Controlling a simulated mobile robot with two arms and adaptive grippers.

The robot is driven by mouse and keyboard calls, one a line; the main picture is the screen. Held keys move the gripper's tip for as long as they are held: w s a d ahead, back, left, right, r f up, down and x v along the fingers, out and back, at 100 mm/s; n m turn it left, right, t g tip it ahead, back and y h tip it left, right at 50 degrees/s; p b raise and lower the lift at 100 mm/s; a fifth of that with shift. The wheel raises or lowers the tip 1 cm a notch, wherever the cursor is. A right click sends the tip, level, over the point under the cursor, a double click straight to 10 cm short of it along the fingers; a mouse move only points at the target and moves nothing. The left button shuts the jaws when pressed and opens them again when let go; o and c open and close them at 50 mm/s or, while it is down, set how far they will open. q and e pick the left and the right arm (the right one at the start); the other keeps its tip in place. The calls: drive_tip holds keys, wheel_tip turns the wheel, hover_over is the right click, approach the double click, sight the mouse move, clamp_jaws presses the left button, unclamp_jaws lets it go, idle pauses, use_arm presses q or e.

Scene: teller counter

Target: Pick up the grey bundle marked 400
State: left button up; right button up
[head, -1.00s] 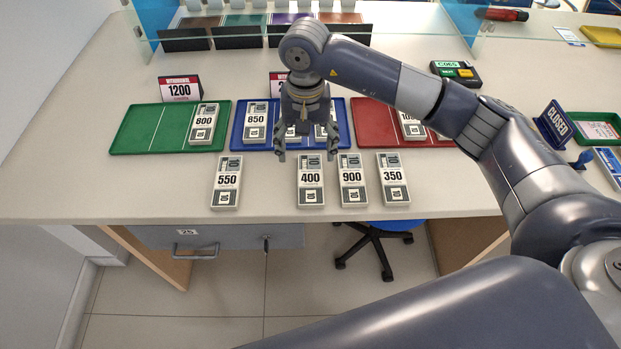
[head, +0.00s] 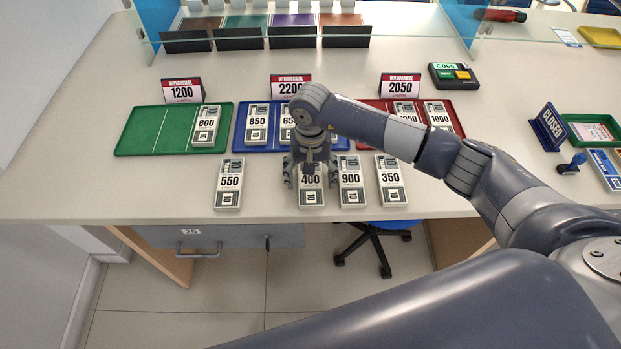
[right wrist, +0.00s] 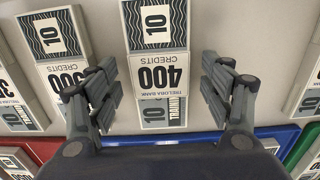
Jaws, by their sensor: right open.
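The grey bundle marked 400 (head: 311,191) lies flat at the front of the counter, between the 550 bundle (head: 229,183) and the 900 bundle (head: 351,182). My right gripper (head: 311,178) is over its far part, open and empty, and hides some of it. In the right wrist view the 400 bundle (right wrist: 158,76) shows between the two open fingers (right wrist: 160,88), apart from both. I cannot tell the exact height of the fingertips above the counter. My left gripper is not in view.
The 350 bundle (head: 391,181) lies right of the 900. Behind stand a green tray (head: 150,132), a blue tray (head: 240,138) and a red tray (head: 456,126) holding bundles, with withdrawal signs (head: 183,90) behind. The counter's front edge is close to the front bundles.

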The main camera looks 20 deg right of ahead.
drive_tip(key=c, duration=1.2)
drive_tip(key=shift+o, duration=0.2)
drive_tip(key=shift+r, duration=0.15)
